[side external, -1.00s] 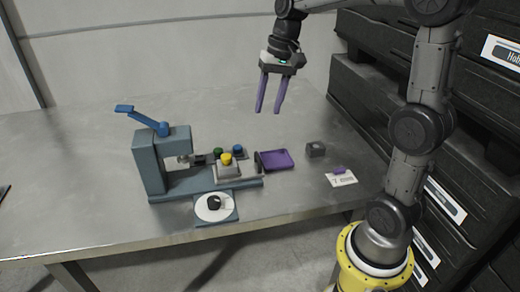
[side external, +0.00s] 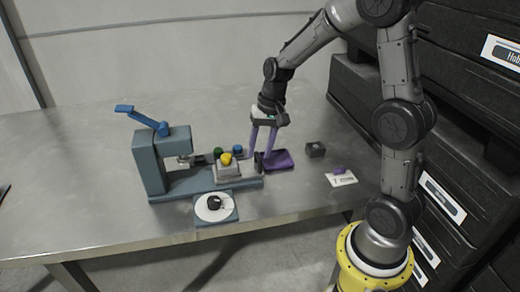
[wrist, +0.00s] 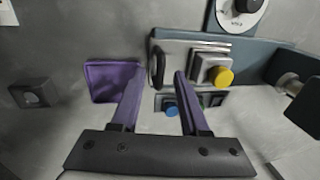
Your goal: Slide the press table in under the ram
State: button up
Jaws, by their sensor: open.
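The press (side external: 165,165) is a grey-blue frame with a blue lever (side external: 143,120). My gripper (side external: 258,154) is open and points down above this end. In the wrist view, the handle shows between the fingertips (wrist: 158,72); contact cannot be told.
A purple tray (side external: 280,160) lies right beside the handle, close to one finger. Green (side external: 218,151) and blue (side external: 238,150) knobs stand behind the slide. A round dial plate (side external: 216,208) is in front. A dark cube (side external: 315,149) and white card (side external: 342,180) lie right.

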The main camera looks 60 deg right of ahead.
jog(key=shift+f, duration=0.2)
grip_shut()
dwell(1.4)
